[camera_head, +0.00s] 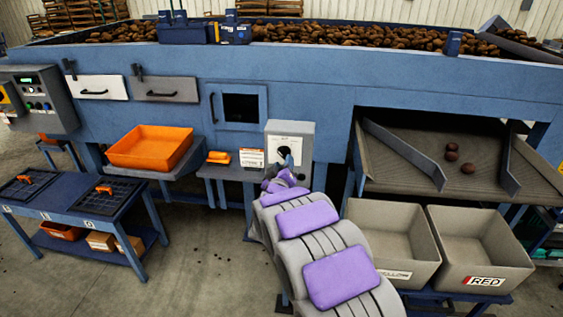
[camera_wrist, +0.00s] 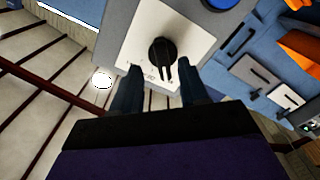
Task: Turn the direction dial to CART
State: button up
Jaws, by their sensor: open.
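The direction dial (camera_wrist: 162,52) is a round black knob on a pale plate in the wrist view. The plate belongs to a grey control box (camera_head: 291,130) on the front of the blue machine. My gripper (camera_wrist: 158,78) is open, with its two dark fingers pointing at the dial, one to each side of its lower part. I cannot tell whether a finger touches it. In the head view the dial (camera_head: 284,151) is partly hidden by my gripper (camera_head: 284,168). The labels around the dial are too small to read.
An orange tray (camera_head: 150,147) and a small shelf with an orange item (camera_head: 218,157) stand left of the box. Two grey bins, one marked RED (camera_head: 486,281), stand right below a chute (camera_head: 415,150) with several potatoes. A blue table (camera_head: 85,215) is at the left.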

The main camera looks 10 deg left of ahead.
aim_at(284, 158)
jog(key=shift+w+a+r, duration=0.1)
jog(key=shift+w+r, duration=0.75)
jog(key=shift+w, duration=0.1)
jog(key=shift+w+a+f, duration=0.2)
jog(key=shift+w+f, duration=0.3)
jog(key=shift+w, duration=0.1)
jog(key=shift+w+a+f, duration=0.15)
jog(key=shift+w+f, duration=0.35)
jog(key=shift+w, duration=0.05)
jog(key=shift+s+a+r, duration=0.15)
jog(key=shift+s+a, duration=0.15)
jog(key=shift+a, duration=0.05)
jog(key=shift+c, duration=0.9)
jog(key=shift+d, duration=0.1)
jog(key=shift+c, duration=0.8)
jog(key=shift+d, duration=0.6)
jog(key=c, duration=0.3)
jog(key=shift+d, duration=0.15)
jog(key=shift+c, duration=0.7)
jog(key=shift+a, duration=0.2)
grip_shut()
